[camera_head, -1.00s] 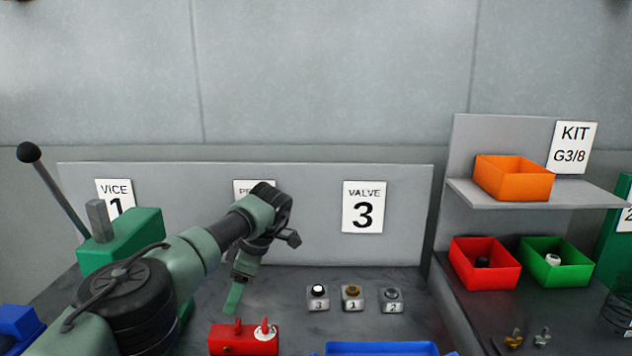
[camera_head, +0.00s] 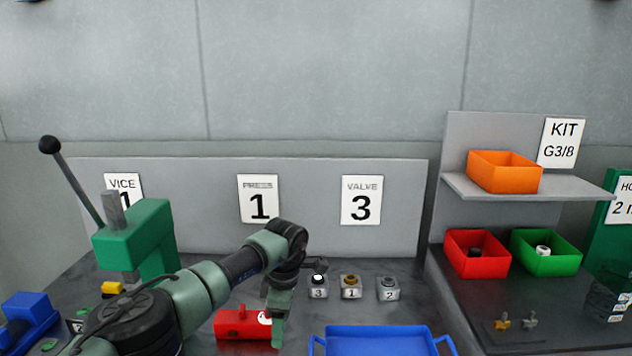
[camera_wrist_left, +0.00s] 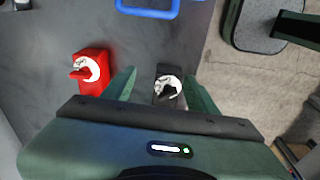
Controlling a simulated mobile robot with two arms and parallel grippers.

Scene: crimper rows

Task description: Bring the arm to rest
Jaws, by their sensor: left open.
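My left arm reaches in from the lower left in the head view. Its gripper (camera_head: 278,322) points down over the bench, beside the red block (camera_head: 237,324) and partly in front of it. In the left wrist view the two green fingers of the gripper (camera_wrist_left: 160,90) are spread apart. A dark block with a pale round top (camera_wrist_left: 168,86) shows between them in the picture; I cannot tell how far below it lies. The red block (camera_wrist_left: 91,72) with a white disc and red lever is outside the fingers, to the left. My right gripper is not in view.
A blue tray (camera_head: 376,331) lies right of the gripper. Several small numbered buttons (camera_head: 351,287) stand behind it. A green press with a long lever (camera_head: 140,235) stands at the left. Orange (camera_head: 505,174), red (camera_head: 477,262) and green (camera_head: 546,262) bins stand at the right.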

